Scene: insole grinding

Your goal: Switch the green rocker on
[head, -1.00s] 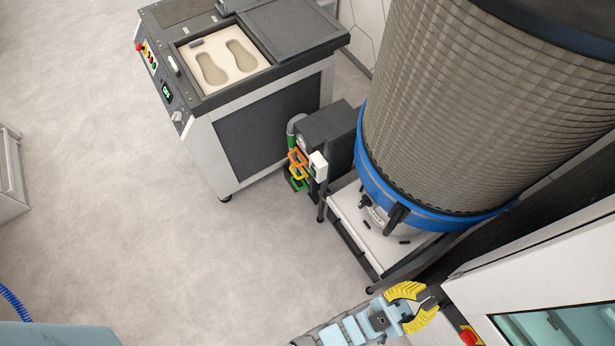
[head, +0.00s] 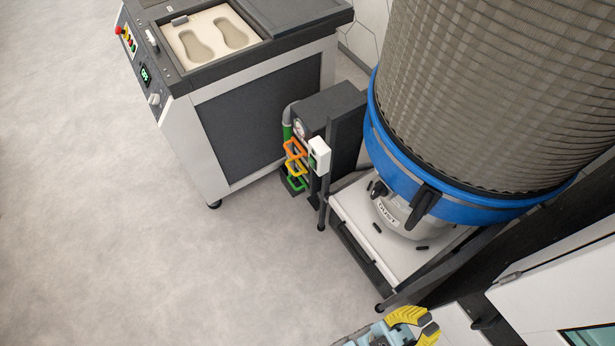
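A small white switch box (head: 320,152) is mounted on a dark post beside the dust collector, near the picture's middle. A small dark green patch (head: 312,161) shows on its left side. It may be the green rocker, but it is too small to tell its position. My gripper (head: 431,326) is at the bottom edge, right of centre, well apart from the box. Its yellow fingers bend together and their dark tips appear to meet, with nothing seen between them. The lower finger is partly cut off.
Orange, yellow and green loop handles (head: 295,165) hang left of the box. The dust collector (head: 410,200) with its blue band stands on a white platform (head: 352,208) at right. A grey machine (head: 265,120) holding insole shapes stands upper left. The floor (head: 130,230) at left is clear.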

